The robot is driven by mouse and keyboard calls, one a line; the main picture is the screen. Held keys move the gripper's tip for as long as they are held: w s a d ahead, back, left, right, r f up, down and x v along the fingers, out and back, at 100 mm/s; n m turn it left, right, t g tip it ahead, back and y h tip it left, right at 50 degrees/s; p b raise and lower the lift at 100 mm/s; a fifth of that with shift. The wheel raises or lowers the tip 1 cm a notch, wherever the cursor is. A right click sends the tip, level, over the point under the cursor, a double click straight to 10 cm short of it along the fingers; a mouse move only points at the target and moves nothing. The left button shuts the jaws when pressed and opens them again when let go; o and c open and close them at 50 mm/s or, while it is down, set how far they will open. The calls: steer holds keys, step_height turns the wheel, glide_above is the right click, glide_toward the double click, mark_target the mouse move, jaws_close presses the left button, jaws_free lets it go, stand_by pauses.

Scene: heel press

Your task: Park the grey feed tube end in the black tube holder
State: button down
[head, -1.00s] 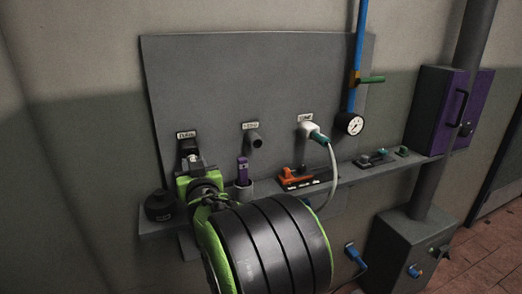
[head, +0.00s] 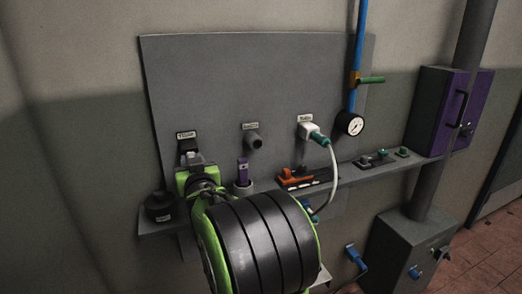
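A light grey tube (head: 335,165) hangs in a curve in the head view. Its upper end has a teal collar (head: 320,138) and sits at a white fitting (head: 308,127) on the panel. Its lower part runs down beside my arm to a teal piece (head: 315,218). A black holder (head: 187,145) is mounted on the panel's left side, under a small label. My gripper (head: 189,158) is just in front of and below this holder, at the end of my green and black arm. Its fingers are small and mostly hidden, so its opening and any contact are unclear.
A grey shelf (head: 350,175) runs below the panel (head: 250,80). On it stand a black round pot (head: 159,207), a purple-handled item in a grey cup (head: 243,185) and an orange tool (head: 294,177).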

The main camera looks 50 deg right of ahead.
steer(key=shift+w+d, duration=0.1)
steer(key=shift+w, duration=0.05)
steer(key=c, duration=0.8)
jaws_free()
steer(key=shift+o, duration=0.2)
steer(key=b+v, duration=0.1)
steer(key=v, duration=1.4)
steer(key=shift+s+a, duration=0.2)
steer(key=shift+s, duration=0.15)
steer(key=shift+f, duration=0.15)
